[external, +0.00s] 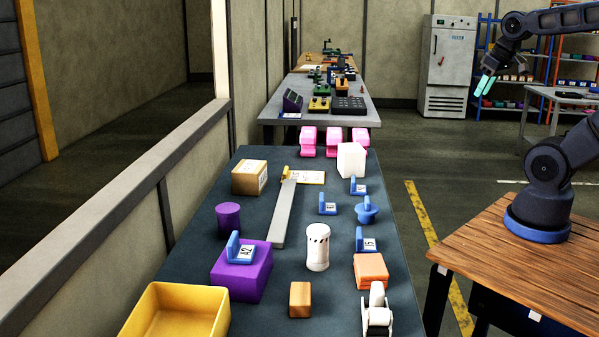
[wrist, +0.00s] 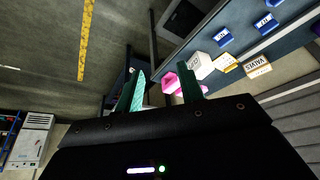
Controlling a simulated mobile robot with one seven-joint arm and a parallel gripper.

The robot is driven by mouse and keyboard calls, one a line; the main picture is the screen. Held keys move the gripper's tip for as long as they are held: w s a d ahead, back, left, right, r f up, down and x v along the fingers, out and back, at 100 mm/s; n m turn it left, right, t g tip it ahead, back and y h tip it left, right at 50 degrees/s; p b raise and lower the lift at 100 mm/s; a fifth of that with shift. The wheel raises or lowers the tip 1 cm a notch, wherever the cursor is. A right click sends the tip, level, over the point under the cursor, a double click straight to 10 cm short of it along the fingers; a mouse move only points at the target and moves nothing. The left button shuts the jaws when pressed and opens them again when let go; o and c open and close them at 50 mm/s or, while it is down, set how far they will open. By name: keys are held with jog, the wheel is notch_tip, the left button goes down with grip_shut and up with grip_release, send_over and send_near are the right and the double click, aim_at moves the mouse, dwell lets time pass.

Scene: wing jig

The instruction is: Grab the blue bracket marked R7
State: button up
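Several blue L-shaped brackets with white labels are on the dark table in the external view. One bracket (external: 358,187) is near the white cube, one (external: 327,206) is left of the blue hat-shaped piece, and one (external: 366,242) is behind the orange block. Another bracket (external: 240,250) sits on the purple block and its label seems to end in 2. I cannot tell which is R7. The wrist view shows blue brackets (wrist: 223,37) and (wrist: 266,24). My gripper (external: 485,87) is raised right of the table, open and empty; its teal fingers also stand apart in the wrist view (wrist: 162,76).
The dark table (external: 190,278) also holds a yellow bin (external: 172,290), purple block (external: 252,276), grey bar (external: 284,214), white canister (external: 317,247), orange block (external: 371,272), white cube (external: 351,160) and pink pieces (external: 308,142). Floor is free between it and the wooden bench (external: 520,245).

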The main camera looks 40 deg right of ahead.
jog(key=w+a+m+g, duration=0.1)
jog(key=w+a+m, duration=0.1)
jog(key=w+a, duration=0.7)
jog(key=m+g, duration=0.4)
jog(key=m, duration=0.3)
send_over(322, 196)
notch_tip(322, 196, down, 22)
jog(key=f, duration=0.5)
jog(key=shift+w+d, duration=0.15)
jog(key=shift+w, duration=0.15)
jog(key=shift+s+a+f, duration=0.15)
jog(key=shift+s+f, duration=0.05)
jog(key=shift+f, duration=1.1)
jog(key=shift+s+a+f, duration=0.1)
jog(key=shift+s+f, duration=0.1)
jog(key=shift+f, duration=1.1)
jog(key=shift+c, duration=0.2)
